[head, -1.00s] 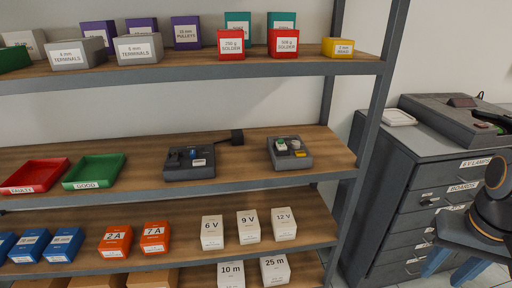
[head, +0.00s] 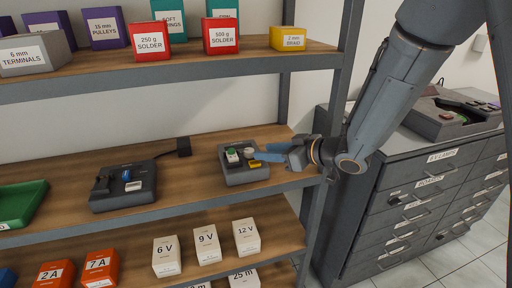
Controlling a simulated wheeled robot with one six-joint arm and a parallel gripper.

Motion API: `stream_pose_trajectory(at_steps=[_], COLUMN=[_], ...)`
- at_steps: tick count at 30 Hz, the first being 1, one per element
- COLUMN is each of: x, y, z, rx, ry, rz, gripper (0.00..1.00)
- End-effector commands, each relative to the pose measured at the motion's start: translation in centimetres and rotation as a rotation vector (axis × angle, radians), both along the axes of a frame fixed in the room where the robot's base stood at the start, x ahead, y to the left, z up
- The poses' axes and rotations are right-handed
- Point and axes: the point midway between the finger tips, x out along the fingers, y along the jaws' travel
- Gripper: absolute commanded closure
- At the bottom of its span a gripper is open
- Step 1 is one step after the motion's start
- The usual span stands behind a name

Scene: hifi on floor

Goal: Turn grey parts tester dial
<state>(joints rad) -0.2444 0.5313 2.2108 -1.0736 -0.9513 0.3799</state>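Two grey tester boxes sit on the middle shelf. The right grey box (head: 243,176) has a green switch (head: 232,155), a pale round knob (head: 249,153) and a yellow label (head: 255,164) on top. The left grey box (head: 125,198) has a blue knob (head: 127,175) and a black part at its left. My gripper (head: 258,152) reaches in from the right, its blue fingers low beside the right box, tips close to the pale knob. The fingers overlap in this view, so their gap and any contact with the knob are unclear.
A green tray (head: 22,203) is at the left. The shelf above holds red solder boxes (head: 221,37) and a yellow box (head: 302,39). The shelf upright (head: 335,110) is close to my arm. A drawer cabinet (head: 400,190) stands right.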

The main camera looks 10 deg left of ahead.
Motion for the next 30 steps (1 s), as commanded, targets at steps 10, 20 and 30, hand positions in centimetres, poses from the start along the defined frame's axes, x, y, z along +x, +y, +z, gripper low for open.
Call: stream_pose_trajectory(at_steps=[10, 20, 30], x=[2.3, 3.5, 3.4], y=[3.2, 5.4, 5.5], z=[-1.8, -2.8, -2.8], rx=[0.001, 0.002, 0.002], ry=[0.001, -0.001, -0.001], rz=[-0.012, -0.013, -0.012], gripper=[0.65, 0.65, 0.81])
